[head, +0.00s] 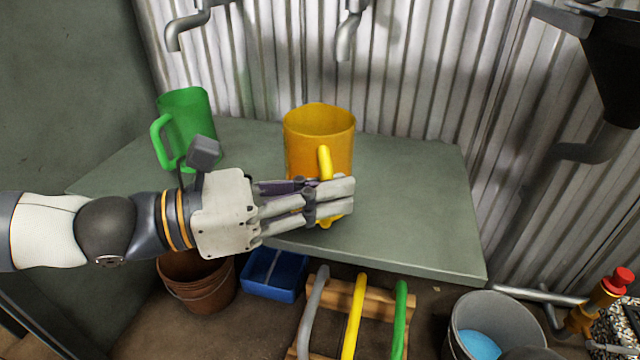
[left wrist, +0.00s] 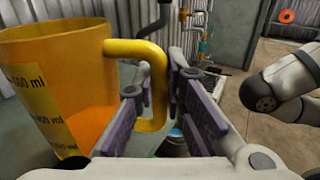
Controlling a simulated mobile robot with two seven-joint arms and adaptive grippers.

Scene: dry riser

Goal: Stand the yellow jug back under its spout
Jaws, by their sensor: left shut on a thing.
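The yellow jug (head: 320,128) is upright at the middle of the grey-green shelf (head: 410,200), below the right-hand grey spout (head: 348,38). My left gripper (head: 325,195) is shut on the jug's handle, which faces the front. In the left wrist view the jug (left wrist: 60,80) is at the left, with volume marks on its side, and its handle passes between the purple finger pads (left wrist: 160,110). The jug's base is partly hidden by my fingers, so I cannot tell whether it touches the shelf. My right gripper is not in view.
A green jug (head: 190,120) stands on the shelf at left, near another spout (head: 182,35). Below the shelf are a brown pot (head: 197,285), a blue tray (head: 273,275), coloured handles on a wooden rack (head: 355,310) and a grey bucket (head: 492,315). The shelf's right part is clear.

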